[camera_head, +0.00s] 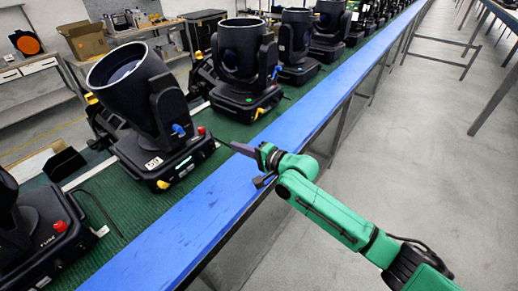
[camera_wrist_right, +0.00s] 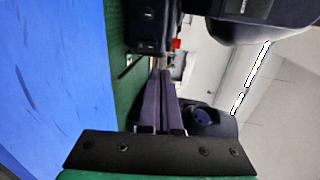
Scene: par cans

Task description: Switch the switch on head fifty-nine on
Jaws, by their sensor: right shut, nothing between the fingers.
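A black moving head (camera_head: 135,85) with a tilted barrel stands on the green mat, with a white number label (camera_head: 153,163) on its base; I cannot read the number surely. A small red part (camera_head: 201,130) sits at the base's right corner. My right gripper (camera_head: 236,148) is shut and empty, just right of that base, over the blue edge. In the right wrist view my shut fingers (camera_wrist_right: 160,75) point at the black base (camera_wrist_right: 146,30), close to a red part (camera_wrist_right: 176,43). I cannot tell whether they touch, nor see the switch position. My left gripper is out of view.
More moving heads stand in a row behind (camera_head: 240,55) and at the lower left (camera_head: 30,225). A blue strip (camera_head: 205,215) edges the green mat (camera_head: 125,212). A cardboard box (camera_head: 85,42) stands on a bench at the back left. Open floor lies to the right.

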